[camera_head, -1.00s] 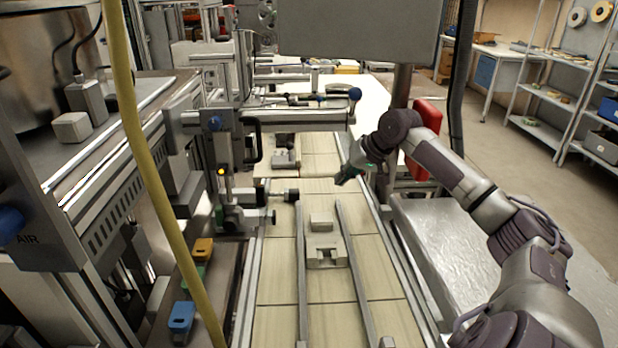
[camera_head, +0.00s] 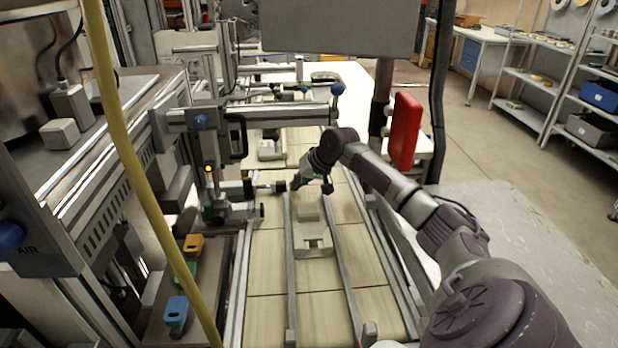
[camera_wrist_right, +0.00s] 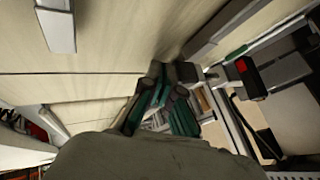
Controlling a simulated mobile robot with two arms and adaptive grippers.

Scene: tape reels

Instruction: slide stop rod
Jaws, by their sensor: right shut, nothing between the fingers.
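The stop rod (camera_head: 264,187) is a thin metal rod with a dark end (camera_head: 280,186). It sticks out rightward from a dark bracket at the conveyor's left side, over the left edge of the belt. My right gripper (camera_head: 313,186) is low over the belt, just right of the dark end. In the right wrist view the gripper (camera_wrist_right: 168,73) has green-and-black fingers, shut and empty, with the rod's dark end (camera_wrist_right: 188,72) right beside the fingertips. Whether they touch, I cannot tell. My left gripper is not in view.
Two metal guide rails run along the belt, with pale blocks (camera_head: 313,243) between them. A gantry bar with a blue knob (camera_head: 338,89) crosses behind my gripper. A yellow hose (camera_head: 130,160) hangs at left. A red box (camera_head: 404,130) stands right of the conveyor.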

